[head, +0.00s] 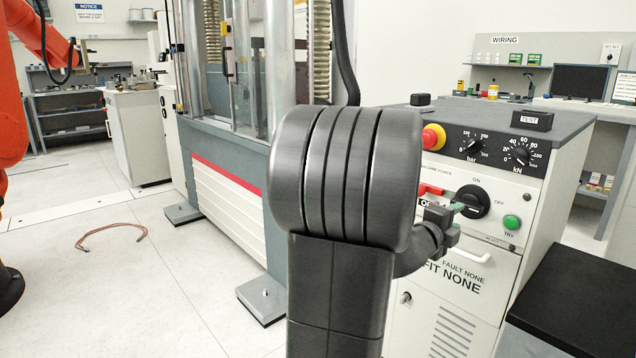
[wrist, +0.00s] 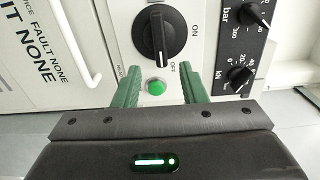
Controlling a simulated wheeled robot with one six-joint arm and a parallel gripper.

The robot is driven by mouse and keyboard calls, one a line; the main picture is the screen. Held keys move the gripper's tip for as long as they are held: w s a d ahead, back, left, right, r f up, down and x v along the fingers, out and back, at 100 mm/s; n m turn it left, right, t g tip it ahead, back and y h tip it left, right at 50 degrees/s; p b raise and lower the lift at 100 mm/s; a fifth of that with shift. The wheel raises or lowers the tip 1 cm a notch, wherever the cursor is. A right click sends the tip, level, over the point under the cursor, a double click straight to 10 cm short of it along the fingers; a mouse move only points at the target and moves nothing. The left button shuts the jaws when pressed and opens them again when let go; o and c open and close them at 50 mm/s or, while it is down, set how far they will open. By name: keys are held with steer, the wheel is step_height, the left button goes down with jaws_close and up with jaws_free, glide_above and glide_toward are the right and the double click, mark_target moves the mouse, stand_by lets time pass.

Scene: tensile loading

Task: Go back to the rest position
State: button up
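My gripper (head: 446,212) is in front of the control panel of the grey cabinet, seen partly behind my own dark arm. In the wrist view its two green fingers (wrist: 160,78) are spread apart with nothing between them. Beyond the fingertips is the black rotary switch (wrist: 160,38), marked ON and OFF; it also shows in the head view (head: 473,201). A green button (wrist: 157,87) shows between the fingers in the wrist view, and in the head view it sits right of the switch (head: 512,222). I cannot tell whether the fingertips touch the panel.
The panel also has a red emergency button (head: 433,137) on a yellow base and two dials (head: 518,155). A cabinet door handle (head: 468,256) is below. A black surface (head: 575,300) stands at the right front. A cable (head: 112,232) lies on the open floor at left.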

mark_target(469, 206)
steer(key=x, duration=0.7)
steer(key=shift+w+d+b, duration=0.25)
steer(key=shift+b, duration=0.15)
steer(key=p+v, duration=0.2)
steer(key=v, duration=1.2)
steer(key=shift+n, duration=0.3)
steer(key=x, duration=0.7)
steer(key=b+x, duration=0.1)
steer(key=x, duration=0.6)
steer(key=shift+r, duration=0.25)
steer(key=n+p, duration=0.3)
steer(key=shift+a+r+p, duration=0.1)
steer(key=shift+r+p, duration=0.1)
steer(key=shift+p, duration=0.1)
steer(key=shift+n+p, duration=0.6)
steer(key=shift+n, duration=0.2)
steer(key=shift+f+n+p, duration=0.1)
steer(key=shift+n+p, duration=0.2)
steer(key=shift+n, duration=0.1)
